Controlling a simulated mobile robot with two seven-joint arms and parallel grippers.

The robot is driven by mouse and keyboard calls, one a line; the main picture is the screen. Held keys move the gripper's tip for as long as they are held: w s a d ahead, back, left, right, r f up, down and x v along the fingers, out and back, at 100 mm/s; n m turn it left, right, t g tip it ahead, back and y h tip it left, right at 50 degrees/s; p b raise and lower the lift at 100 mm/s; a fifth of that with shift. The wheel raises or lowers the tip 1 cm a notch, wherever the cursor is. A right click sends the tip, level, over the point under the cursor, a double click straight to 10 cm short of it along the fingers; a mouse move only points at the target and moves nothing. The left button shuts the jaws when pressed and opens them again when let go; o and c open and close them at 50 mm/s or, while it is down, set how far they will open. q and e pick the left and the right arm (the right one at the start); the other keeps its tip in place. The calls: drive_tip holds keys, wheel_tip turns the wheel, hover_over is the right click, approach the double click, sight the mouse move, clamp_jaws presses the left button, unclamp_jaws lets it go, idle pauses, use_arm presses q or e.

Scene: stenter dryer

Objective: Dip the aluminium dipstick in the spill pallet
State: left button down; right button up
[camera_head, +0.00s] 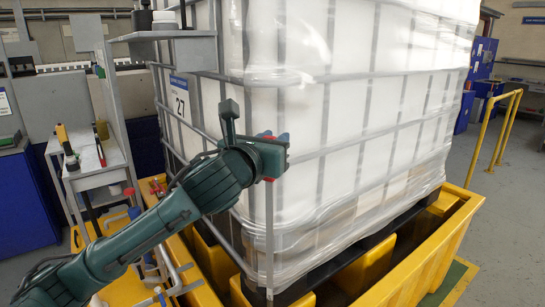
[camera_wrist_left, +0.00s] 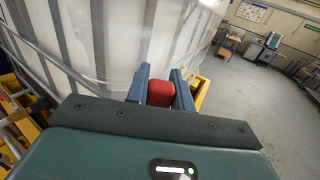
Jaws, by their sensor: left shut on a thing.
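My left gripper (camera_head: 276,146) is at the near corner of the wrapped tank. Its blue fingers are shut on the red grip (camera_wrist_left: 160,93) of the dipstick, seen between them in the left wrist view. The thin grey dipstick (camera_head: 269,235) hangs almost upright below the gripper in the head view, in front of the tank's corner. Its lower end overlaps the yellow spill pallet (camera_head: 447,246) under the tank. I cannot tell whether the tip is inside the pallet or how deep. My right gripper is not in view.
The white caged tank (camera_head: 340,110) with sign 27 (camera_head: 180,97) fills the middle, close to the gripper. A shelf (camera_head: 163,34) juts out at upper left. A grey trolley (camera_head: 95,170) with tools stands left. A yellow railing (camera_head: 504,130) stands right, with open floor nearby.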

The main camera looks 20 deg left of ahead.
use_arm(q)
wheel_tip(320, 180, up, 13)
idle(0.7)
